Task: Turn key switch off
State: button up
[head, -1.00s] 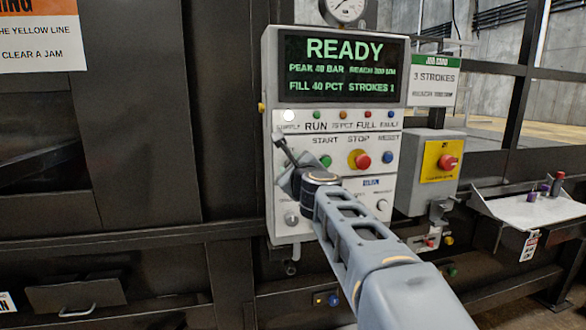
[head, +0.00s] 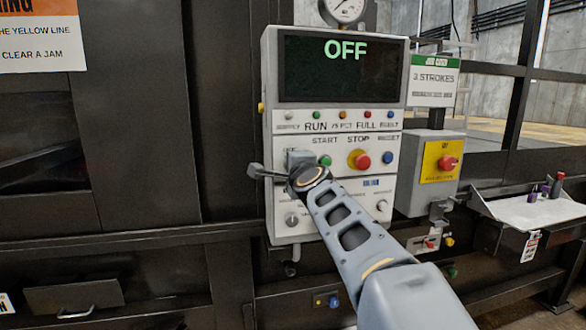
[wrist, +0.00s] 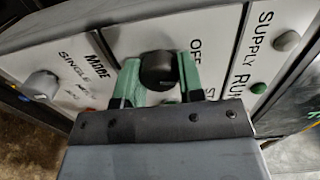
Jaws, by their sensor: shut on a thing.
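The control panel (head: 385,222) is a light grey box whose screen (head: 340,68) shows OFF in green letters. In the wrist view, the key switch (wrist: 158,70) is a dark round knob beside the printed word OFF. My gripper (wrist: 155,75) has its green fingers on both sides of this knob, shut on it. In the head view my wrist and arm cover the key switch, and the fingertips are hidden. The angle of the key itself cannot be made out.
Near my gripper are the green start button (head: 325,160), the red stop button (head: 363,160) on a yellow ring and a blue button (head: 389,157). A mode knob (wrist: 42,84) is on the same panel. A grey box with a red switch (head: 447,162) stands to the right.

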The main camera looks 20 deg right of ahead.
jog(key=shift+n, duration=1.1)
jog(key=o, duration=0.9)
jog(key=shift+a, duration=0.1)
